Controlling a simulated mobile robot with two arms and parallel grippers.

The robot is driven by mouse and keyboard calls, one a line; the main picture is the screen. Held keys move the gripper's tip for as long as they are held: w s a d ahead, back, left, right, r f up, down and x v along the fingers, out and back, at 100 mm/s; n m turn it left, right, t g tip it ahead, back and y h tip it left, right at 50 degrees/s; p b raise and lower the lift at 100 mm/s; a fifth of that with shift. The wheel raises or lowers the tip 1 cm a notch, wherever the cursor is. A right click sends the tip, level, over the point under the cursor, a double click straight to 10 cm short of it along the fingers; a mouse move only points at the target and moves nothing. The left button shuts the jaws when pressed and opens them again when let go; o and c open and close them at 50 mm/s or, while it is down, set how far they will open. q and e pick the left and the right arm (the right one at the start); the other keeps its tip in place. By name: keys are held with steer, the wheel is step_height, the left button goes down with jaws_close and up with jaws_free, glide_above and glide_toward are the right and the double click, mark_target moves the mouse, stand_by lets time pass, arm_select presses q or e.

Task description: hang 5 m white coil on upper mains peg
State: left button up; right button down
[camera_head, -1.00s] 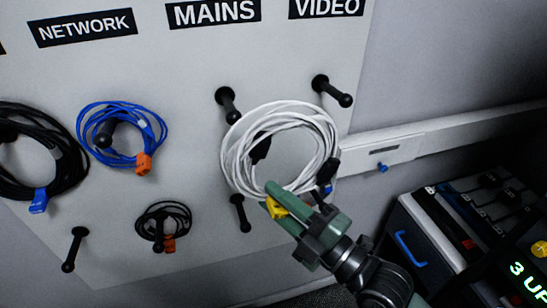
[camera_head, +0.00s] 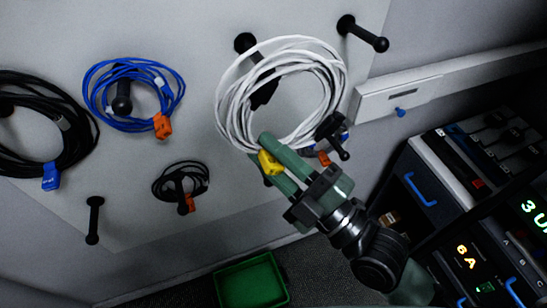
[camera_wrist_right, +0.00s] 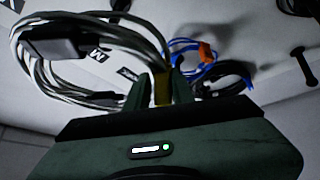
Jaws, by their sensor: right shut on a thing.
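The white coil (camera_head: 233,105) hangs from my right gripper (camera_head: 268,161) in front of the board, with a black plug (camera_head: 263,92) inside its loop. The gripper is shut on the coil's bottom at a yellow tag; the coil also shows in the right wrist view (camera_wrist_right: 100,30), where the tag (camera_wrist_right: 162,90) sits between the fingers. The upper mains peg (camera_head: 244,42) is at the coil's upper left. Strands cross in front of its tip, so I cannot tell whether the peg is through the loop. The lower mains peg is mostly hidden. My left gripper is not in view.
Blue (camera_head: 100,105) and black (camera_head: 75,130) coils hang at left, with a small black coil (camera_head: 160,185) below. The upper video peg (camera_head: 362,34) is empty, close right of the coil. A wall trunking (camera_head: 400,97), an equipment rack (camera_head: 425,165) and a green bin (camera_head: 252,283) stand right and below.

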steer(key=shift+w+a, duration=0.35)
steer(key=shift+w, duration=0.5)
arm_select(q)
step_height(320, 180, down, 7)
steer(key=b, duration=0.7)
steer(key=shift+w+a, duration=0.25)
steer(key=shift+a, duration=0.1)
arm_select(e)
steer(key=w+a+f, duration=0.2)
steer(key=w, duration=0.5)
steer(key=w+a+f, duration=0.2)
steer(key=w+f, duration=0.1)
steer(key=w, duration=0.3)
steer(key=shift+w+a, duration=0.2)
steer(key=shift+w, duration=0.2)
steer(key=shift+f, duration=0.2)
steer(key=c, duration=1.1)
jaws_free()
steer(key=shift+f, duration=0.1)
